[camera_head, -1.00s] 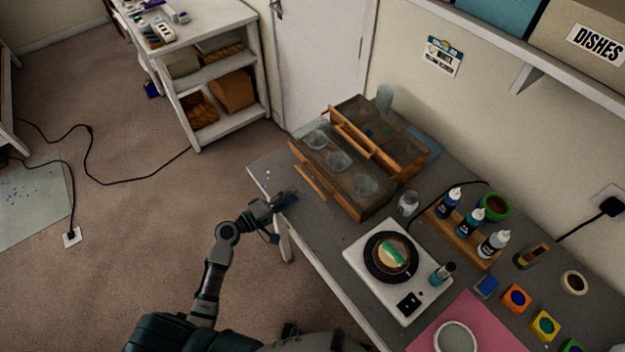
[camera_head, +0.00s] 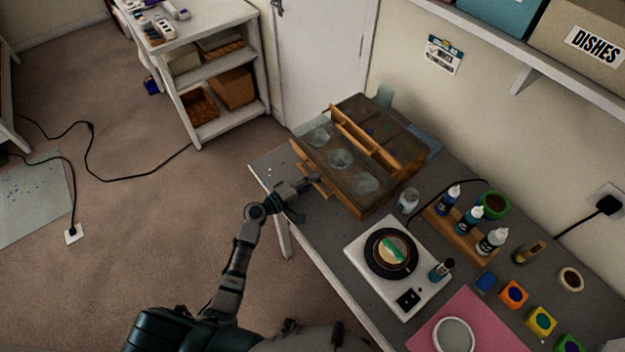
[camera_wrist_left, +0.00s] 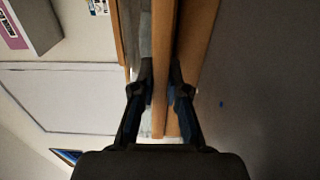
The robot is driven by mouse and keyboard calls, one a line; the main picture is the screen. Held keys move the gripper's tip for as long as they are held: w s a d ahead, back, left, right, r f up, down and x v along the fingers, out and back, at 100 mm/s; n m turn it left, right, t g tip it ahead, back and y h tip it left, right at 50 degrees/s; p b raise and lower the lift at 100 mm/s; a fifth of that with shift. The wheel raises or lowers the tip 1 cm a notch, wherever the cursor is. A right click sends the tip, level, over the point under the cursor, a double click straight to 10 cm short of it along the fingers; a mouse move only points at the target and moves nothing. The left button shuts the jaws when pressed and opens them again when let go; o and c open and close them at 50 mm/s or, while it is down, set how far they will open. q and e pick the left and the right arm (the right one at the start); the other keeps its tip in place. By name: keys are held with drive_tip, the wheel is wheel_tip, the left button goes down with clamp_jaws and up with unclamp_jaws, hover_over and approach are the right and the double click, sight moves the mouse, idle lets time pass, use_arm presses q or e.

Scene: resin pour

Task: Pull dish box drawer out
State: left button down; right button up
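The wooden dish box (camera_head: 345,195) stands at the far left end of the grey table, with several clear round dishes (camera_head: 340,159) in its top. Its drawer front (camera_head: 301,158) juts out a little on the side facing my left arm. My left gripper (camera_head: 308,196) is at this drawer front. In the left wrist view, the fingers (camera_wrist_left: 162,88) are apart, one on each side of a thin upright wooden panel (camera_wrist_left: 161,45). Whether they touch the wood is hard to tell. My right gripper is not in view.
A white scale (camera_head: 360,262) with a black round plate, a glass jar (camera_head: 408,201) and a wooden rack (camera_head: 459,238) of bottles stand right of the box. A pink mat (camera_head: 480,310) lies nearer. Open floor lies left of the table.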

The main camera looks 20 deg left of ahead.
use_arm(q)
drive_tip(key=shift+a+f, duration=0.15)
drive_tip(key=shift+a, duration=0.05)
drive_tip(key=shift+s+a+f, duration=0.1)
drive_tip(key=shift+s+a, duration=0.15)
drive_tip(key=shift+s, duration=0.1)
drive_tip(key=b+v, duration=0.1)
drive_tip(key=v, duration=0.5)
drive_tip(key=shift+s+a+f, duration=0.15)
drive_tip(key=shift+s, duration=0.15)
drive_tip(key=b+v, duration=0.1)
drive_tip(key=v, duration=0.4)
drive_tip(key=shift+b, duration=0.3)
drive_tip(key=c, duration=1.2)
unclamp_jaws()
drive_tip(key=shift+s+a, duration=0.1)
drive_tip(key=shift+a, duration=0.1)
drive_tip(key=shift+o, duration=0.2)
drive_tip(key=shift+a, duration=0.3)
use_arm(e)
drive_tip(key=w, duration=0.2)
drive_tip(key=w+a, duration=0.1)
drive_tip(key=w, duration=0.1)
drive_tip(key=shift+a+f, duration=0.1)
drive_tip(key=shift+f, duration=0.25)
use_arm(q)
drive_tip(key=shift+s, duration=0.1)
